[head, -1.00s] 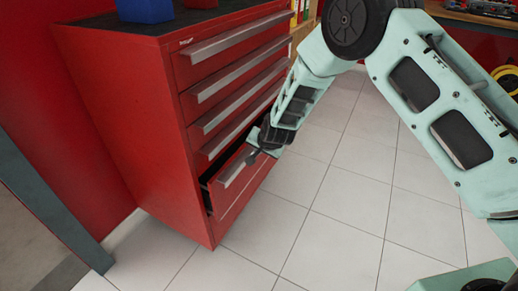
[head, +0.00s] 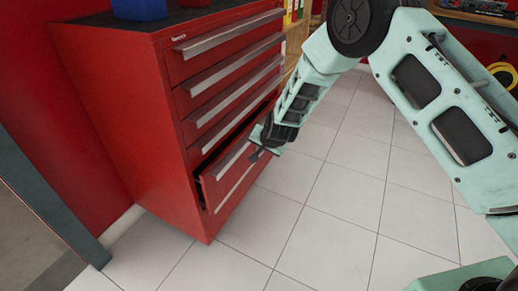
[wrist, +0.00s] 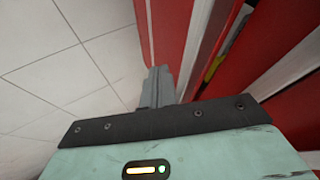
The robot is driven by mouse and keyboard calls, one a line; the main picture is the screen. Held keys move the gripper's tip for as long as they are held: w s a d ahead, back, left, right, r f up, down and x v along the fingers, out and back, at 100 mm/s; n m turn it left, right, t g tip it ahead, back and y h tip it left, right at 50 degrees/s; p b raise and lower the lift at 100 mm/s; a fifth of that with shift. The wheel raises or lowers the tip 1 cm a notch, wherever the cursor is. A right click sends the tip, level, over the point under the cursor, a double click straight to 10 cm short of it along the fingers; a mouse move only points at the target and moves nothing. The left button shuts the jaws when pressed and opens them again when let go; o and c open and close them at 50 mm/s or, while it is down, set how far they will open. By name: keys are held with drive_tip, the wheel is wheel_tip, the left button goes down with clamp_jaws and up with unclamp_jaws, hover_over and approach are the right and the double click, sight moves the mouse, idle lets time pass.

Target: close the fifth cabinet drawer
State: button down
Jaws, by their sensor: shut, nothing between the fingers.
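The red cabinet (head: 130,120) stands at left in the head view, with a column of drawers with long grey handles. The fifth drawer (head: 226,187), low on the cabinet, stands partly open, with a dark gap along its top and left side. My gripper (head: 255,156) is at the drawer's front, near the right part of its handle. In the wrist view my gripper (wrist: 158,84) is shut and empty, its fingertips close to the red drawer front (wrist: 166,35). Whether they touch it I cannot tell. A narrow opening with something yellow inside shows beside it.
The upper drawers look shut. A blue box (head: 140,8) sits on the cabinet top. The tiled floor (head: 330,210) in front of the cabinet is clear. A workbench (head: 480,18) stands at the back right.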

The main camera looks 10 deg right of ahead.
drive_tip(key=p+v, duration=0.2)
drive_tip(key=v, duration=0.8)
drive_tip(key=m+y+b, duration=0.1)
drive_tip(key=y+b, duration=0.4)
drive_tip(key=y, duration=0.3)
approach(226, 169)
drive_tip(key=shift+b+x, duration=2)
drive_tip(key=shift+x, duration=1.15)
drive_tip(key=shift+a+r, duration=0.1)
drive_tip(key=shift+a, duration=0.05)
